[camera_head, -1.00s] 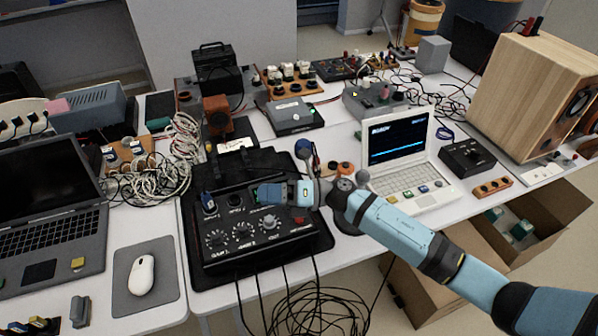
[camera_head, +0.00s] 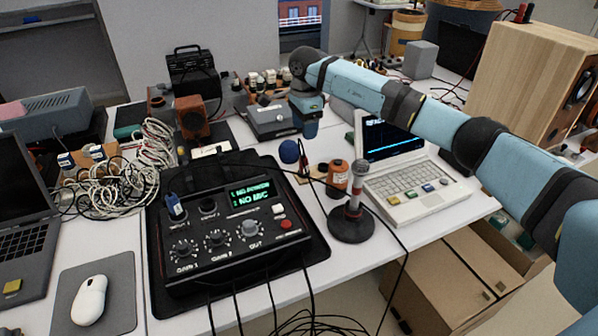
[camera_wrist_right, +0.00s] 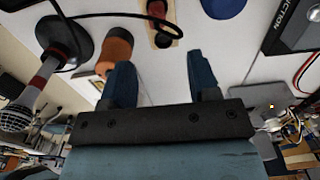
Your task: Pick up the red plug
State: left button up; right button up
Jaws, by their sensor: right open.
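In the right wrist view, a small red plug-like piece (camera_wrist_right: 157,12) is at a narrow wooden strip (camera_wrist_right: 176,30), with a dark cable close by. My right gripper (camera_head: 310,128) is open and points down above the table behind the mixer. In the wrist view its two blue fingers (camera_wrist_right: 163,80) are apart with only white table between them, and the red piece is beyond the fingertips. My left gripper is not in view.
A black mixer (camera_head: 215,262) with a lit green screen stands in front. Near my gripper are an orange cylinder (camera_head: 337,178), a microphone on a round base (camera_head: 350,226), a blue ball (camera_head: 289,151) and a white laptop (camera_head: 420,185). Loose cables (camera_head: 145,165) lie left.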

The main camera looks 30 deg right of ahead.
aim_at(304, 158)
notch_tip(304, 158, down, 13)
jog(key=shift+s+a+r+b, duration=0.1)
jog(key=shift+s+a+b, duration=0.05)
jog(key=shift+b, duration=0.95)
jog(key=shift+r, duration=0.1)
jog(key=c, duration=1)
